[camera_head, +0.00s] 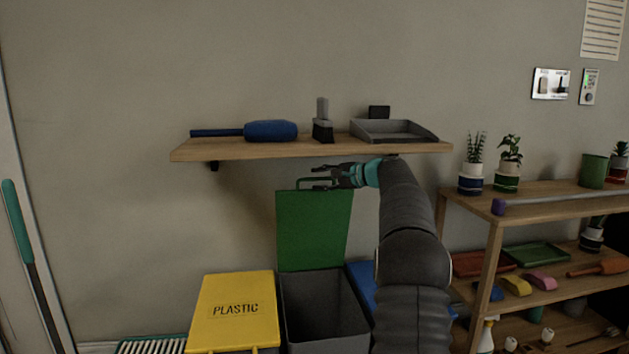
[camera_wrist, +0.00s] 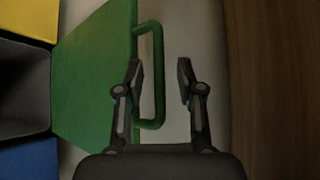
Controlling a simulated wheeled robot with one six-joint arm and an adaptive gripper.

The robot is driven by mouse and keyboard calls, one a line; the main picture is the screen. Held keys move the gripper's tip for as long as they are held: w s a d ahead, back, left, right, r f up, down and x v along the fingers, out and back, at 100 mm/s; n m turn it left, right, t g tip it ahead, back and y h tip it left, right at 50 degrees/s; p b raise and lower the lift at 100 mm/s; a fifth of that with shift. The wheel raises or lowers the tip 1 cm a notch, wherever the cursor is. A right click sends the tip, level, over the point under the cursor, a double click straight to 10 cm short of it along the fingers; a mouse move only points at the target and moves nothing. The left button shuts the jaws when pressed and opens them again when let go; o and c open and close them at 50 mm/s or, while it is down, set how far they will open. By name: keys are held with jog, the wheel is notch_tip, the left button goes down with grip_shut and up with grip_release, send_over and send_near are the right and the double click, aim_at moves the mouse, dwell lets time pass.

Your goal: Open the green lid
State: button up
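The green lid (camera_head: 314,232) stands raised, nearly upright, at the back of a grey bin (camera_head: 322,312). The bin's mouth is open and its inside looks dark and empty. The lid (camera_wrist: 95,75) also shows in the wrist view, with a green loop handle (camera_wrist: 160,105) on its edge. My gripper (camera_head: 310,180) is at the lid's top edge by the handle. In the wrist view my gripper (camera_wrist: 160,78) has its fingers apart, one on each side of the handle's bar. I see gaps between the bar and the fingers.
A yellow bin lid marked PLASTIC (camera_head: 235,310) is shut at the left. A blue lid (camera_head: 362,284) is partly hidden behind my arm. A wooden wall shelf (camera_head: 290,151) with a brush and dustpan hangs just above my gripper. A plant rack (camera_head: 490,250) stands at the right.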

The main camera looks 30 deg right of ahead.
jog(key=v, duration=0.9)
jog(key=shift+s, duration=0.25)
jog(key=shift+d+r, duration=0.1)
jog(key=shift+d, duration=0.05)
